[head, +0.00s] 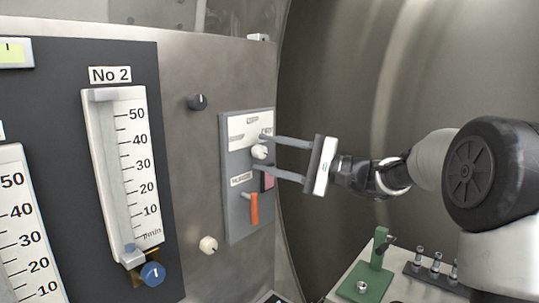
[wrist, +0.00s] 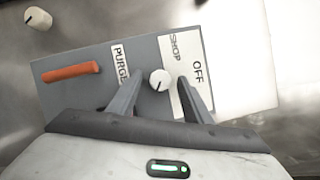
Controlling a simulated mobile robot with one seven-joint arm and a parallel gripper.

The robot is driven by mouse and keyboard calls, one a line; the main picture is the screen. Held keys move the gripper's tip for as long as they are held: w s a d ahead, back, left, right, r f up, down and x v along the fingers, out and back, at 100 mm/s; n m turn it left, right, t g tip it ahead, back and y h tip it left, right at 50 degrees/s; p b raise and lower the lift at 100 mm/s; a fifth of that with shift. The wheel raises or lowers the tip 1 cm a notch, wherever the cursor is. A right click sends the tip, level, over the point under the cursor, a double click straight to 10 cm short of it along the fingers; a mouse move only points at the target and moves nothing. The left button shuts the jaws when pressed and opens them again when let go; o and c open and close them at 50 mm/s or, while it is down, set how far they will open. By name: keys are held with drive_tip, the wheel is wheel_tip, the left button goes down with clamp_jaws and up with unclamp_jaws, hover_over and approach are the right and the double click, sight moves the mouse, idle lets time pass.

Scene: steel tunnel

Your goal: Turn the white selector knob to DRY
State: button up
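The white selector knob (head: 260,152) sits on a grey panel (head: 233,216) on the steel wall. In the wrist view the knob (wrist: 159,80) shows between my two fingers, with a small dark mark on its face. Labels beside it read OFF and what looks like SHOP; I cannot clearly read DRY. My gripper (head: 263,154) is open, its fingers reaching to the panel on either side of the knob. In the wrist view my gripper (wrist: 160,79) shows a gap between each finger and the knob. Whether a fingertip touches the panel cannot be told.
An orange lever (head: 254,208) is below the knob, near a PURGE label (wrist: 121,64). A black knob (head: 197,102) and a cream knob (head: 208,245) are on the wall to the left. Flow gauges (head: 124,178) stand further left. A bench with a green stand (head: 376,262) is at lower right.

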drive_tip(key=v, duration=1.7)
drive_tip(key=shift+d+b, duration=0.2)
drive_tip(key=shift+b, duration=0.15)
